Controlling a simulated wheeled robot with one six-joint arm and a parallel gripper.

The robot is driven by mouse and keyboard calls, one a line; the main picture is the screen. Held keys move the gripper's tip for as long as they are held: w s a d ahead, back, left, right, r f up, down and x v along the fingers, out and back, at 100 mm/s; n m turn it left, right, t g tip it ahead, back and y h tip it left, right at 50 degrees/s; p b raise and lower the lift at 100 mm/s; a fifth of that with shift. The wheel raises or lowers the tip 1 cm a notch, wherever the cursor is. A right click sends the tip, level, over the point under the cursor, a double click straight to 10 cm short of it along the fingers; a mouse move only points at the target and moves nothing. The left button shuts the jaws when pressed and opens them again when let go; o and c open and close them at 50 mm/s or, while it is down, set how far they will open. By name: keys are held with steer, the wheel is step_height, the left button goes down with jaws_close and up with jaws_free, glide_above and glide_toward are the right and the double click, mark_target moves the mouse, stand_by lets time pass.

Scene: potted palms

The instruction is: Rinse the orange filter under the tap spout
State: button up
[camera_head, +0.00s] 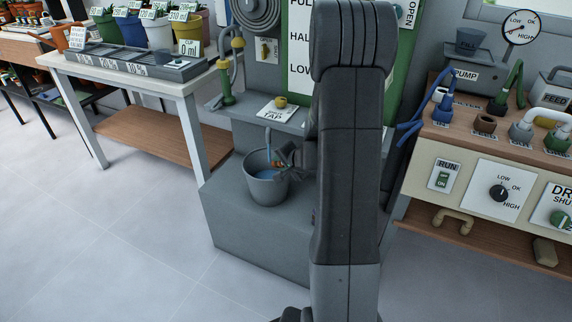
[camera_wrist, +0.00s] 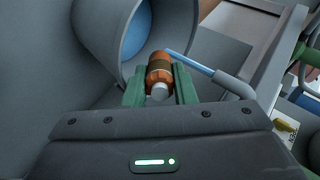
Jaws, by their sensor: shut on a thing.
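The orange filter (camera_wrist: 159,68), with a dark band and a pale grey end, sits between the green fingers of my gripper (camera_wrist: 160,88). My gripper is shut on it. In the head view a small bit of the orange filter (camera_head: 276,164) shows at the bucket's mouth beside my gripper (camera_head: 287,157). The grey tap spout (camera_wrist: 232,84) is at the right in the wrist view. A blue water stream (camera_wrist: 190,64) runs from it toward the filter's far end; I cannot tell whether it touches. The stream (camera_head: 268,143) also shows above the bucket.
The grey bucket (camera_head: 270,188) holds blue water and stands on a grey block (camera_head: 245,222). A tap plate (camera_head: 277,113) with a yellow knob lies on the ledge behind. A table with pots (camera_head: 132,31) is left, and a pump bench (camera_head: 455,150) is right.

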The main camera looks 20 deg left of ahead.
mark_target(275, 163)
steer(key=shift+b+x, duration=1.2)
steer(key=shift+x, duration=1.65)
stand_by(1.0)
steer(key=p+v, duration=0.1)
steer(key=v, duration=1.3)
stand_by(0.6)
